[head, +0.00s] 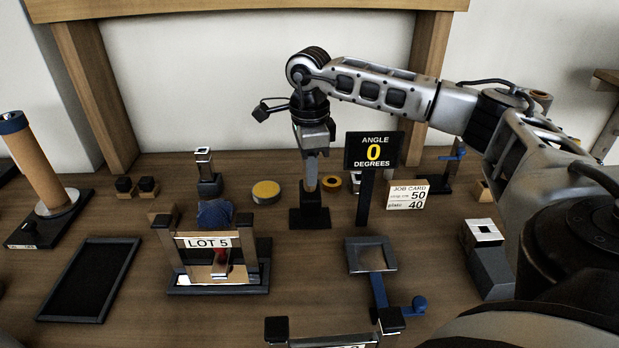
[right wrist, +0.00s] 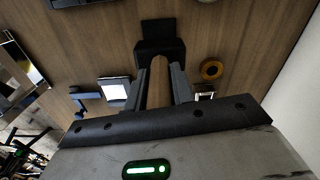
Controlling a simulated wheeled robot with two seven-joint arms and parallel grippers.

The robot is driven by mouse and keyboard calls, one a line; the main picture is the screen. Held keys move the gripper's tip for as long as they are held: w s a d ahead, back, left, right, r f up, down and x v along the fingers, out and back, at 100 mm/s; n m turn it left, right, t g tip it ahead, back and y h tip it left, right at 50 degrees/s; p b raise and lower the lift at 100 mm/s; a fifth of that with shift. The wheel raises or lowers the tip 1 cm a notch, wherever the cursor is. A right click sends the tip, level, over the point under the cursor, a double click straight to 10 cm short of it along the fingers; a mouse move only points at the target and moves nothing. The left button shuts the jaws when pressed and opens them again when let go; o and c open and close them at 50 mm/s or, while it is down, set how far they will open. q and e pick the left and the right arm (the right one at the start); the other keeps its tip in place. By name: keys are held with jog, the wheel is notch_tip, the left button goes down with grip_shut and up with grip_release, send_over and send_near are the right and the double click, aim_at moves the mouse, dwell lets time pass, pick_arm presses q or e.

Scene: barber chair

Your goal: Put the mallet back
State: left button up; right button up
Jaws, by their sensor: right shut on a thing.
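My right gripper (head: 312,172) points down at the back middle of the bench in the head view. It is shut on the mallet, whose tan handle (head: 311,184) shows between its fingers. The handle also shows between the fingers in the right wrist view (right wrist: 158,84). A black block on a flat base (head: 309,216) stands directly below the fingers, and it shows in the right wrist view too (right wrist: 160,36). I cannot tell whether this block is the mallet's head or a stand, or whether the handle touches it. My left gripper is not in view.
The angle sign (head: 374,152) stands close on the right of the gripper, with the job card (head: 407,196) beyond it. A yellow-topped round tin (head: 266,190) is on the left. The LOT 5 stand (head: 213,281) is nearer the front left. A yellow ring (head: 331,183) lies behind.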

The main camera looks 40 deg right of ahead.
jog(key=shift+f, duration=1.5)
jog(key=shift+f, duration=0.15)
jog(key=o, duration=0.9)
jog(key=shift+o, duration=0.2)
notch_tip(320, 180, up, 12)
jog(key=shift+r, duration=0.15)
